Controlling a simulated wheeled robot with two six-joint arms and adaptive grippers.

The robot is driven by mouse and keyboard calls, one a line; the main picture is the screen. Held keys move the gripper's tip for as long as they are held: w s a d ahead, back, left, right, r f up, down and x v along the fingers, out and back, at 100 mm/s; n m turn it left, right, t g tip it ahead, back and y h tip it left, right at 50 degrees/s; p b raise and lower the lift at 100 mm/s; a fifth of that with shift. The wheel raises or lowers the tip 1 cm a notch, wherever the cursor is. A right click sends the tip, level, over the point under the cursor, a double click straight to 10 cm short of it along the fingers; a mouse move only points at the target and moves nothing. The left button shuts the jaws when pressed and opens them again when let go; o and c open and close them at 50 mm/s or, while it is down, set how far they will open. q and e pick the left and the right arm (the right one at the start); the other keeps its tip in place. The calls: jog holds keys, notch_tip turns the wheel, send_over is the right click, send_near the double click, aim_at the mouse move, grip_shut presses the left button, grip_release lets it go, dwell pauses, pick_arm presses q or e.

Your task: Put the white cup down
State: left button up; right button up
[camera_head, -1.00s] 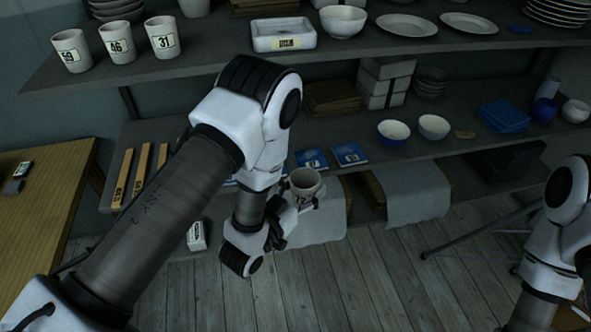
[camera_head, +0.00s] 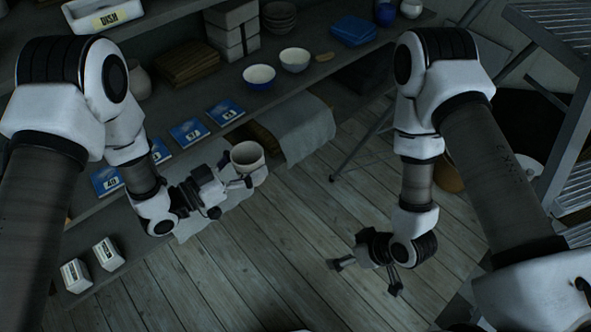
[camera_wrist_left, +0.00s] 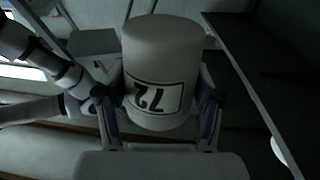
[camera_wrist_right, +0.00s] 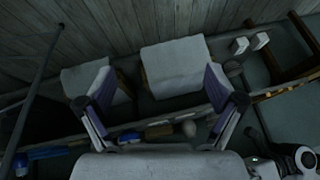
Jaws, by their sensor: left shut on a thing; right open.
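The white cup (camera_head: 247,159) is in my left gripper (camera_head: 240,180), held upright in the air in front of the lower shelf. The left wrist view shows the cup (camera_wrist_left: 162,60) between both fingers, with a label reading 72 that appears upside down there. My left gripper is shut around its sides. My right gripper (camera_head: 366,276) is open and empty, above the wooden floor to the right of the cup. In the right wrist view its fingers (camera_wrist_right: 160,105) are spread with nothing between them.
The lower shelf (camera_head: 205,105) carries several blue numbered cards (camera_head: 188,133), a blue bowl (camera_head: 259,77), a white bowl (camera_head: 295,60) and stacked boxes (camera_head: 232,28). White blocks (camera_head: 108,253) sit at lower left. A cloth (camera_head: 300,130) hangs over a low edge. A metal ladder (camera_head: 572,190) stands at right.

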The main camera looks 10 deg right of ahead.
jog(key=w+a+r+n+t+y, duration=0.1)
jog(key=w+a+r+n+y, duration=0.35)
jog(key=r, duration=0.55)
jog(key=w+a+r+n+t+y, duration=0.25)
jog(key=w+a+r, duration=0.3)
jog(key=r, duration=0.45)
pick_arm(q)
jog(key=shift+a, duration=0.1)
pick_arm(e)
jog(key=shift+n+g, duration=0.4)
jog(key=shift+g, duration=0.15)
jog(key=x, duration=1.1)
jog(key=shift+w+d+f, duration=0.1)
jog(key=shift+w+d, duration=0.15)
jog(key=shift+w, duration=0.05)
jog(key=shift+w+a+f, duration=0.25)
jog(key=shift+w+a, duration=0.1)
jog(key=shift+a, duration=0.05)
jog(key=c, duration=1.3)
pick_arm(q)
jog(key=o, duration=1.3)
pick_arm(e)
jog(key=shift+c, duration=0.3)
pick_arm(q)
jog(key=shift+o, duration=0.2)
jog(key=shift+s, duration=0.1)
pick_arm(e)
jog(key=shift+r, duration=0.1)
